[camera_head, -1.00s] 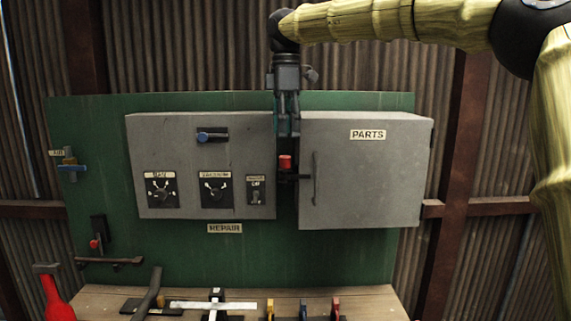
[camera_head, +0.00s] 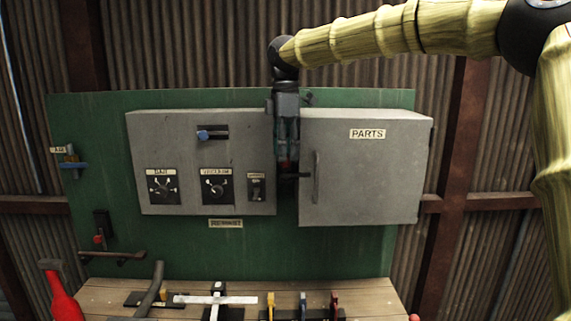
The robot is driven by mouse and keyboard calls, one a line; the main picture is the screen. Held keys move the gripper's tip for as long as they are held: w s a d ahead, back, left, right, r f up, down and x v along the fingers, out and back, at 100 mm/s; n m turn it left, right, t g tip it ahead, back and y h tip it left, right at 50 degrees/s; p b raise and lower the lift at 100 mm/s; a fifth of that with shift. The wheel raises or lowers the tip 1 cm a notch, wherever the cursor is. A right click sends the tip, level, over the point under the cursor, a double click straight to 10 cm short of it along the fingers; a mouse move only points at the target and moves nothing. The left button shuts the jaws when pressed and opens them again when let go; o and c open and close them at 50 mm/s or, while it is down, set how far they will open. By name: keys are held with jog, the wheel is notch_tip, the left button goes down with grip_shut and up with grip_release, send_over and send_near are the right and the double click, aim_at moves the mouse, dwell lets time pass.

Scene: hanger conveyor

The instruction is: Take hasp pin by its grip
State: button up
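The hasp pin's red grip (camera_head: 285,153) is in the gap between the grey control box and the PARTS cabinet, now mostly hidden by my gripper. The dark hasp (camera_head: 294,176) sticks out just below it, next to the cabinet's left edge. My gripper (camera_head: 287,158) points straight down, with its fingers at the height of the red grip. Only a little red shows between or behind the fingers. I cannot tell whether they are closed on it.
The grey PARTS cabinet (camera_head: 375,175) with its handle (camera_head: 317,178) is close on the right. The control box (camera_head: 230,150) is close on the left. A wooden bench (camera_head: 365,298) with several tools lies below.

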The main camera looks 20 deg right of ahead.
jog(key=c, duration=0.8)
jog(key=shift+o, duration=0.2)
notch_tip(320, 180, up, 18)
jog(key=b, duration=0.3)
